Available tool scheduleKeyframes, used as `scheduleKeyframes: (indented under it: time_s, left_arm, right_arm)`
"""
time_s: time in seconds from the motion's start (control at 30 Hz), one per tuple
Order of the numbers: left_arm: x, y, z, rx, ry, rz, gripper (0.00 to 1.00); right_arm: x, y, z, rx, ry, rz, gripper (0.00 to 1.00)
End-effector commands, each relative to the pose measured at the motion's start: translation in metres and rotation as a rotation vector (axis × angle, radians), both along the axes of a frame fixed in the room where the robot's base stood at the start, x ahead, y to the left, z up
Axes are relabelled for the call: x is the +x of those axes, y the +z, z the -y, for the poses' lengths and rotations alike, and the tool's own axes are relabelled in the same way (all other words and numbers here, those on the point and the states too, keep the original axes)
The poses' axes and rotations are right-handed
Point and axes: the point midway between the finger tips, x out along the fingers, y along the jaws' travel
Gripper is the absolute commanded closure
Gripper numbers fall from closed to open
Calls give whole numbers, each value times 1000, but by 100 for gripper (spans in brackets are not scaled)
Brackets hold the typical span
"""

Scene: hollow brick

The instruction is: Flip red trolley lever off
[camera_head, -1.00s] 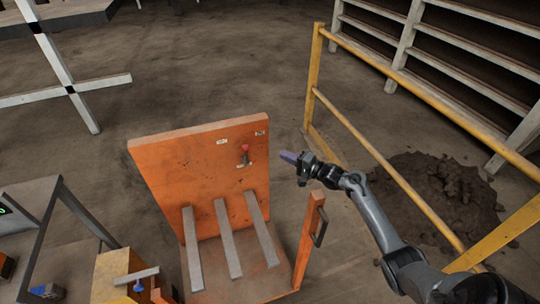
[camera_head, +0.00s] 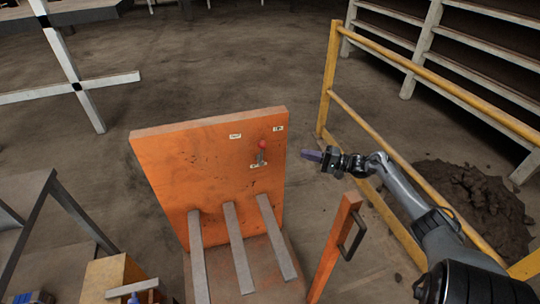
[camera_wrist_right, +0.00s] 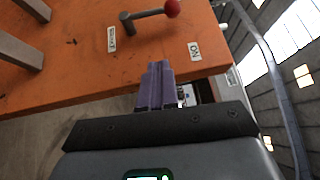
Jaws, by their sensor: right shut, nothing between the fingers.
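The red-knobbed lever (camera_head: 261,153) is mounted on the upright orange trolley panel (camera_head: 205,180), near its upper right corner. In the right wrist view the lever (camera_wrist_right: 150,14) has a dark arm with a red ball pointing toward the ON label (camera_wrist_right: 194,50). Another label (camera_wrist_right: 111,38) sits by the pivot side. My right gripper (camera_head: 311,155) is just right of the panel's edge, apart from the lever. Its purple fingers (camera_wrist_right: 158,75) are together and empty in the right wrist view. My left gripper is out of view.
A yellow railing (camera_head: 375,120) stands behind and right of my right arm, with a dirt heap (camera_head: 482,205) beyond it. The trolley's orange post with a handle (camera_head: 335,245) rises below my arm. A metal-framed table (camera_head: 50,215) is at lower left.

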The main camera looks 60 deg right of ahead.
Motion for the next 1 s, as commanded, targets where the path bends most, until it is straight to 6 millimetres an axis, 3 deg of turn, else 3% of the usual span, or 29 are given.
scheduleKeyframes:
  time_s: [0.47,0.67,1.0]
  left_arm:
    - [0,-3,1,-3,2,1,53]
    - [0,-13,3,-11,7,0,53]
    - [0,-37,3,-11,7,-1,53]
  right_arm:
    - [9,0,-3,-1,0,2,100]
    - [35,0,-10,-2,2,4,100]
    - [94,3,-27,-1,1,4,100]
